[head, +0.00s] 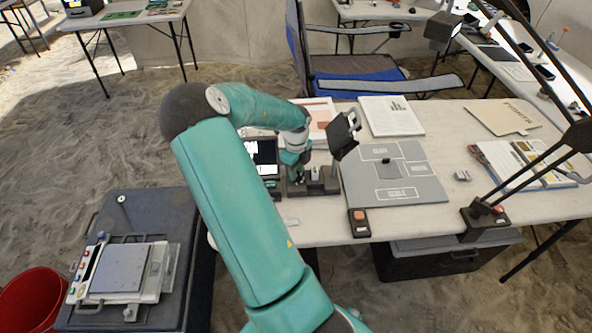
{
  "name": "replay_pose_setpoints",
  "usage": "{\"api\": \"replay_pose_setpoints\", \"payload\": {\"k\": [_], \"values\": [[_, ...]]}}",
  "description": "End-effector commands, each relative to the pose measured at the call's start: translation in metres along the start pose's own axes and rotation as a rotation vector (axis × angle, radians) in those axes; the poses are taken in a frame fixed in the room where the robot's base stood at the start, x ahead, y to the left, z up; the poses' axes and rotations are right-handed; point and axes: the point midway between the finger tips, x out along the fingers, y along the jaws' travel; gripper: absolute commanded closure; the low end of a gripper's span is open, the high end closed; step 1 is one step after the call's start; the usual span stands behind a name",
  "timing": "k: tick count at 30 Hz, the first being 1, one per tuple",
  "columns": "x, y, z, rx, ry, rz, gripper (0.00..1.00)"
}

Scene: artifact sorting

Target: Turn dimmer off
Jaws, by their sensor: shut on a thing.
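My gripper (297,174) is low over the table's near left edge, at the left end of a dark device base (322,188). Its fingers are small and dark here and partly lost against the device. It is shut on a small dark part there, possibly the dimmer knob; I cannot tell its shape or setting. A dark tilted head (343,134) stands above the base. A small dark box with an orange button (358,217) sits at the table's front edge, right of my gripper and apart from it.
A dark screen (263,156) stands just left of my gripper. A grey labelled mat (418,188) and a printed sheet (392,116) lie to the right. A blue folding chair (355,70) is behind the table.

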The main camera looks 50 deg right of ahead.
Motion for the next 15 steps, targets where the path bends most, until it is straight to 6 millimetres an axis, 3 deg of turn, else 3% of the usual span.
{"api": "replay_pose_setpoints", "payload": {"k": [15], "values": [[-0.001,-0.0008,-0.0001,-0.479,-0.003,0.0,0.98]]}}
